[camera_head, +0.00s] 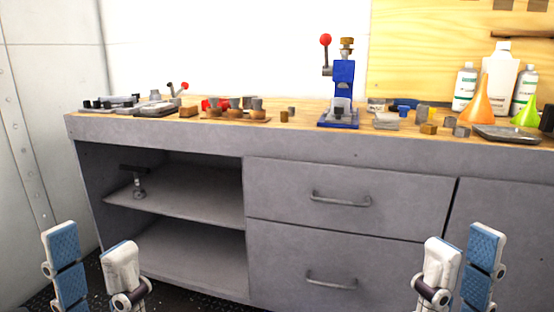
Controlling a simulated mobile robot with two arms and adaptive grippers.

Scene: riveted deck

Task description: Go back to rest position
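My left gripper (95,265) is at the lower left of the head view, in front of the open shelf part of a grey workbench. Its two fingers, with blue pads, stand apart with nothing between them. My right gripper (462,265) is at the lower right, in front of the drawers. Its two fingers also stand apart and hold nothing. Both point upward in the picture, and neither visibly touches anything. The lower ends of both grippers are cut off by the picture edge.
The workbench (200,131) has drawers with handles (340,198) and open shelves (190,199) with a small metal tool (138,184). On top stand a blue press (342,95), bottles (465,88), an orange funnel (481,103) and small parts. A wall (30,120) is at left.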

